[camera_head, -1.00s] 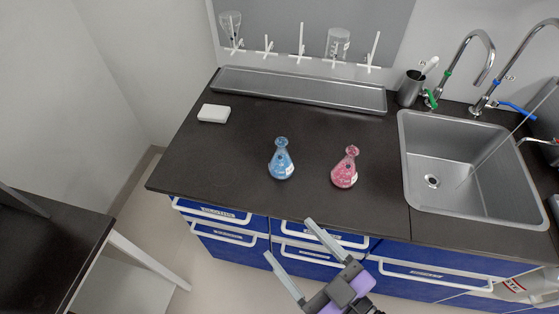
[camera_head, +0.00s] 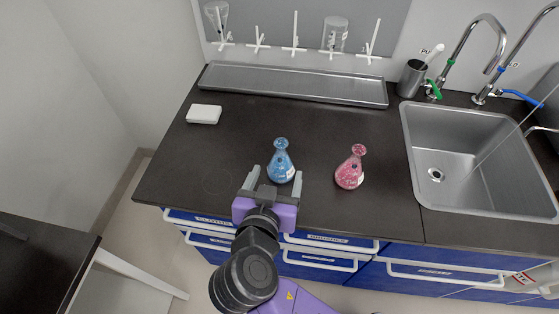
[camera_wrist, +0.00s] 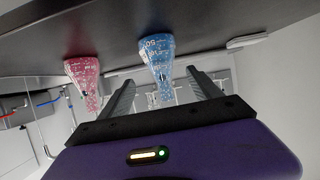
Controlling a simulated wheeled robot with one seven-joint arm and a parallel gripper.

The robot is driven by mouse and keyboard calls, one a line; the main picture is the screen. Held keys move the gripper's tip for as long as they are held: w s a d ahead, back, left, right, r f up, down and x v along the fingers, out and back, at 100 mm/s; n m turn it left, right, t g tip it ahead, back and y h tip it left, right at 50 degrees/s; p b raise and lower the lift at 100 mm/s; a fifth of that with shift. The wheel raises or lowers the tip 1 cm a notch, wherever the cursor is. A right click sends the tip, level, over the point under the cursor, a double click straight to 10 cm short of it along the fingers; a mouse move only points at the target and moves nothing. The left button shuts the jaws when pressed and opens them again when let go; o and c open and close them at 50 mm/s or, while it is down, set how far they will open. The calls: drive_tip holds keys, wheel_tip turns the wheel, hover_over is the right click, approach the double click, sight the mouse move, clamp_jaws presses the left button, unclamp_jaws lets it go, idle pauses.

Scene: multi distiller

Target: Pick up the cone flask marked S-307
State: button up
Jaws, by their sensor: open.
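A cone flask with blue contents (camera_head: 281,161) stands upright on the dark counter. A cone flask with pink contents (camera_head: 350,170) stands to its right. Both carry white labels, but the marking S-307 is too small to read on either. My gripper (camera_head: 276,176) is open at the front of the blue flask, with its fingers toward either side of it. In the wrist view, which is upside down, the blue flask (camera_wrist: 158,62) shows between the two fingers, and the pink flask (camera_wrist: 85,78) is outside them on the left. Nothing is held.
The dark counter (camera_head: 170,165) is clear left of the blue flask. A white block (camera_head: 204,114) lies at the back left. A metal tray (camera_head: 290,84) lies along the wall below a drying rack. A sink (camera_head: 470,185) with taps is on the right.

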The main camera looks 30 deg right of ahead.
sight(279, 164)
drive_tip(key=shift+p+x, duration=0.75)
drive_tip(key=shift+x, duration=3.15)
drive_tip(key=shift+a+f, duration=0.1)
drive_tip(key=shift+a, duration=0.05)
drive_tip(key=shift+c, duration=0.4)
drive_tip(key=c, duration=1.4)
drive_tip(key=shift+c, duration=0.4)
drive_tip(key=shift+r, duration=0.25)
